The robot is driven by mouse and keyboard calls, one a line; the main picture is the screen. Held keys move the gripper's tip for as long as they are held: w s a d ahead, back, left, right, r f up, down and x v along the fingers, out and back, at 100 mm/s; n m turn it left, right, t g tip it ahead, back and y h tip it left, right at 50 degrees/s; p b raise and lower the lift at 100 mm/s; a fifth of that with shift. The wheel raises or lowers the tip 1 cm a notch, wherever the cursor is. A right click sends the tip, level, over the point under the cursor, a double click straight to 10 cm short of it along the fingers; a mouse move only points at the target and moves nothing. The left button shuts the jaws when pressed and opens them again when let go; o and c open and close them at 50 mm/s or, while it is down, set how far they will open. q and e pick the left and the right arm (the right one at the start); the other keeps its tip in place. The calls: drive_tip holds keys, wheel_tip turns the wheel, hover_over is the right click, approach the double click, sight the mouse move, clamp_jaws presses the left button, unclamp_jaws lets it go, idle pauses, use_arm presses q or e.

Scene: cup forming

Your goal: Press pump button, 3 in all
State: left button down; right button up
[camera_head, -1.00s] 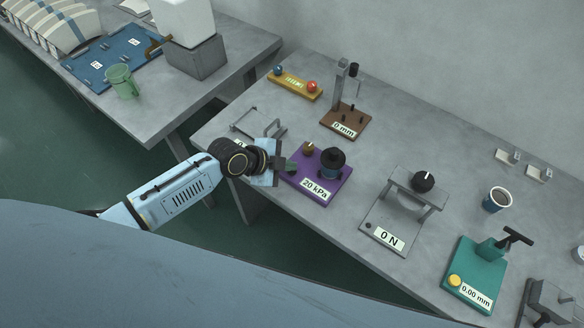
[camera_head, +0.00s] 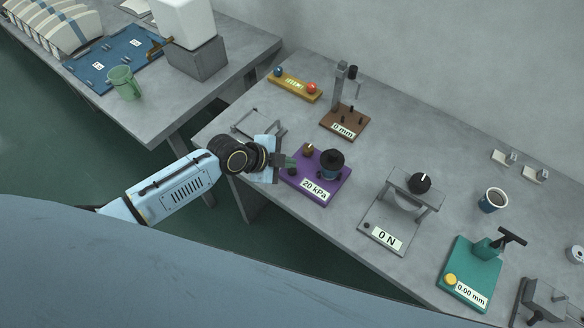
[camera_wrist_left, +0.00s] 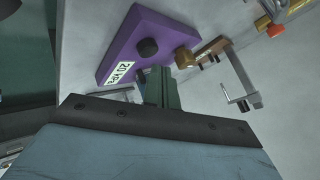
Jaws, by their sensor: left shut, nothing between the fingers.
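The pump is a purple base (camera_head: 326,190) with a "20 kPa" label, a black-topped blue cylinder (camera_head: 332,162) and a brass knob (camera_head: 308,150). A small dark round button (camera_head: 292,171) sits at its near left corner. My left gripper (camera_head: 290,162) is shut and empty, its dark green fingertips at the left edge of the base, close to the button. In the left wrist view, the shut fingers (camera_wrist_left: 162,88) reach toward the purple base (camera_wrist_left: 120,45). I cannot tell whether they touch the button. My right gripper is not in view.
A grey wire-framed fixture (camera_head: 258,122) stands just behind my left wrist. A brown "0 mm" stand (camera_head: 345,122) and a yellow box (camera_head: 294,84) are behind the pump. The grey "0 N" press (camera_head: 388,215) stands to its right, with bare table between.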

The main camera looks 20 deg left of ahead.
sight(288, 172)
use_arm(q)
drive_tip(key=shift+r+p, duration=2)
drive_tip(key=shift+r, duration=0.5)
drive_tip(key=shift+f, duration=0.1)
idle(0.4)
